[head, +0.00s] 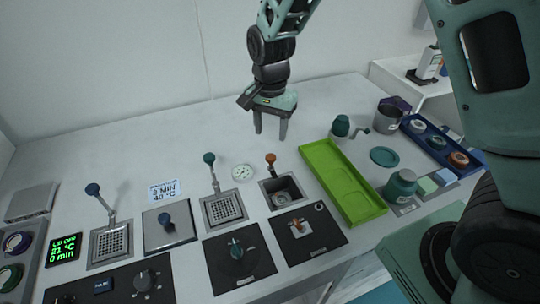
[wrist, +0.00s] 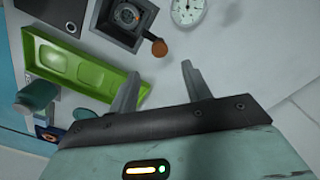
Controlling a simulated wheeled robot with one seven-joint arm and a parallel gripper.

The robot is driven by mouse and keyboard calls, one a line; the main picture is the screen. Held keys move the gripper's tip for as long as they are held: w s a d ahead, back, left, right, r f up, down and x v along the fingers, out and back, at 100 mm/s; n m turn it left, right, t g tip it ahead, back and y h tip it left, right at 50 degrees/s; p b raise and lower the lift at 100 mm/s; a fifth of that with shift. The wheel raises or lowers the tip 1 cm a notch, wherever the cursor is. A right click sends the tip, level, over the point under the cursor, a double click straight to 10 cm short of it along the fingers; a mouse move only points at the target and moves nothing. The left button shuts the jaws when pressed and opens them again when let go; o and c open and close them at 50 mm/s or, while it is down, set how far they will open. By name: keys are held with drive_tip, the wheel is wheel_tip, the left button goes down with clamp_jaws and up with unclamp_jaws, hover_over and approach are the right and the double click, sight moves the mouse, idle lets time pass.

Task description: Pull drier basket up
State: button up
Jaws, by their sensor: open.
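My gripper (head: 270,133) is open and empty, fingers pointing down, above and behind the orange-knobbed handle (head: 271,158). The handle rises from a dark square well (head: 284,196). In the wrist view the orange knob (wrist: 159,48) lies just beyond and between the spread fingertips (wrist: 160,70), apart from them. Inside the well is a round dark part (wrist: 127,15). Two other wells hold perforated square baskets: one with a green-knobbed handle (head: 209,159), one with a blue-knobbed handle (head: 93,189). No readable label tells me which one is the drier.
A green tray (head: 325,160) lies right of the orange handle. A round dial (head: 242,172) lies to its left. A lid with a blue knob (head: 168,232) sits between the other baskets. Cups and a blue tray (head: 431,131) are at right. The table behind the wells is clear.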

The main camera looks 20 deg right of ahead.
sight(271, 156)
wheel_tip(271, 156, down, 11)
drive_tip(key=shift+r+p, duration=0.15)
drive_tip(key=shift+p, duration=0.45)
